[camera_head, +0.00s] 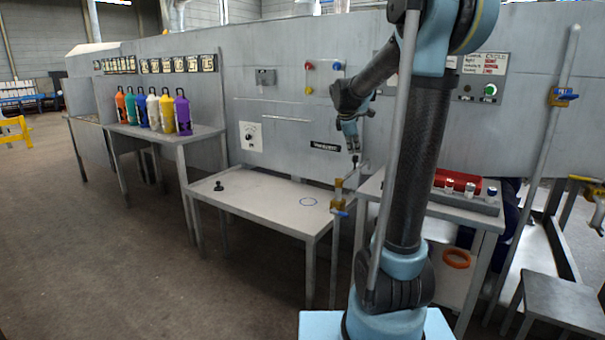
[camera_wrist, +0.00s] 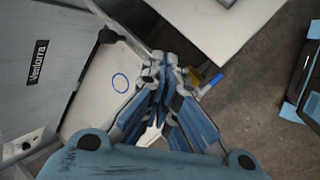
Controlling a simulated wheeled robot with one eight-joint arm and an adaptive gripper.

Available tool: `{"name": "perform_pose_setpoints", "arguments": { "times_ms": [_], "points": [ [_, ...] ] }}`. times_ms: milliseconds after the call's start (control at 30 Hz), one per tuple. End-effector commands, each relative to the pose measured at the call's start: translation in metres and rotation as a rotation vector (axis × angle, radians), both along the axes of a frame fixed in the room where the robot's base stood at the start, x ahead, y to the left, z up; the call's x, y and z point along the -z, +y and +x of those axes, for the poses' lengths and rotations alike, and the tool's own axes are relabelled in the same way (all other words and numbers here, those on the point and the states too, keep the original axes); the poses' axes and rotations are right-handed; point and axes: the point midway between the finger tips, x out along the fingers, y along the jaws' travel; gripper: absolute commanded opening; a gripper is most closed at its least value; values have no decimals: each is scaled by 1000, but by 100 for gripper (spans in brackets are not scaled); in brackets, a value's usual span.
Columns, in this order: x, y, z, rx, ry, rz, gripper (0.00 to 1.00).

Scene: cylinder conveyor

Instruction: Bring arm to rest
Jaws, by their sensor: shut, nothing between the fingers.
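My arm rises from its blue base in the head view and bends over to the left at the top. My gripper (camera_head: 353,158) hangs pointing down in front of the grey wall panel, above the right part of a low white table (camera_head: 262,199). It is shut and empty. In the wrist view the gripper (camera_wrist: 162,70) shows its blue fingers together, with the table surface and a blue drawn ring (camera_wrist: 120,83) beyond them. The ring also shows on the table in the head view (camera_head: 308,201), a little left of the gripper and below it.
A small black knob-like piece (camera_head: 219,186) stands on the low table's left. Several coloured bottles (camera_head: 153,110) stand on the far left table. A valve with a blue handle (camera_head: 338,205) rises at the low table's right front. A red cylinder (camera_head: 457,180) lies on the right bench.

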Motion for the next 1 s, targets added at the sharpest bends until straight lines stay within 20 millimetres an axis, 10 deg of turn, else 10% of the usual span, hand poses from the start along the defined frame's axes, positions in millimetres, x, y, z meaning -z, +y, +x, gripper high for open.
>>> {"name": "perform_pose_setpoints", "arguments": {
  "times_ms": [467, 1000],
  "points": [
    [34, -11, -161, 452, -25, 269, 0],
    [118, -4, -321, 988, -21, 528, 0]
  ]
}}
